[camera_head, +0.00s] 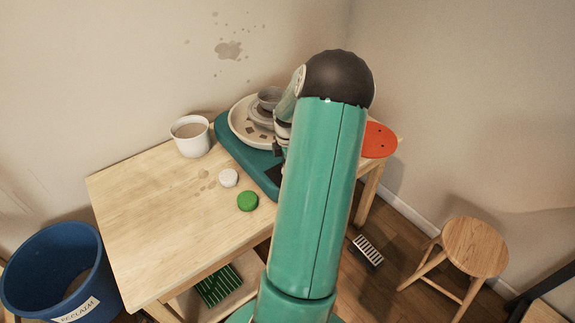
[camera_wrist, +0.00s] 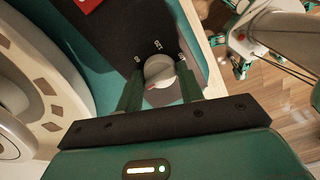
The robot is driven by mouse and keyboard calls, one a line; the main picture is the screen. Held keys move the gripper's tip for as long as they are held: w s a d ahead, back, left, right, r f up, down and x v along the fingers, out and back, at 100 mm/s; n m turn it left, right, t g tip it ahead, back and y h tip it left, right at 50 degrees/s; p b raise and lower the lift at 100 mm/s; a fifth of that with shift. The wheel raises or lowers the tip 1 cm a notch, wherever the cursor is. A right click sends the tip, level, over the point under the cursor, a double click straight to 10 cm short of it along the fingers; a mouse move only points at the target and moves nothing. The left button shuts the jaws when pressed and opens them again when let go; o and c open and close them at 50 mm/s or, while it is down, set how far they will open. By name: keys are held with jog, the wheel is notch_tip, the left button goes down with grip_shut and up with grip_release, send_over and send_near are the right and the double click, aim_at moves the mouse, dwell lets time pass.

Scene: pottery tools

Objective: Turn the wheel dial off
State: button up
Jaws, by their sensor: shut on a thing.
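The pottery wheel has a teal body (camera_head: 231,133) and a pale round pan with a grey bowl-like piece (camera_head: 268,97) on it. Its round grey dial (camera_wrist: 160,71) is on a dark panel with small white marks around the dial. A red mark shows on the dial's lower left, as seen in the wrist view. My gripper (camera_wrist: 160,86) has one finger on each side of the dial and is shut on it. In the head view my arm hides the dial and most of the gripper.
A white cup (camera_head: 191,137), a white disc (camera_head: 228,178) and a green disc (camera_head: 248,201) are on the wooden table (camera_head: 140,205). An orange-red disc (camera_head: 379,140) is at the table's right end. A blue bucket (camera_head: 60,270) and a stool (camera_head: 474,248) stand on the floor.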

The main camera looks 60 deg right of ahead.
jog(key=o, duration=1)
jog(key=shift+r, duration=0.15)
notch_tip(320, 180, up, 14)
jog(key=shift+f, duration=0.2)
jog(key=shift+a, duration=0.1)
jog(key=w+a+r+m+h, duration=0.1)
jog(key=w+a+r, duration=0.3)
jog(key=a, duration=0.5)
jog(key=w+a+r+m+t+h, duration=0.1)
jog(key=w+a+r, duration=0.25)
jog(key=a, duration=0.45)
jog(key=w+a+r+m, duration=0.2)
jog(key=w+a+r, duration=0.15)
jog(key=a, duration=0.55)
jog(key=s+a+m+t, duration=0.1)
jog(key=s+a, duration=0.1)
jog(key=a, duration=0.5)
jog(key=s+a+r+m+t+y, duration=0.1)
jog(key=s+a+m+t, duration=0.1)
jog(key=a, duration=0.6)
jog(key=s+a+r+m+t+y, duration=0.1)
jog(key=s+a, duration=0.2)
jog(key=a, duration=0.5)
jog(key=shift+s+a+m+t, duration=0.25)
jog(key=shift+s+m+t, duration=0.05)
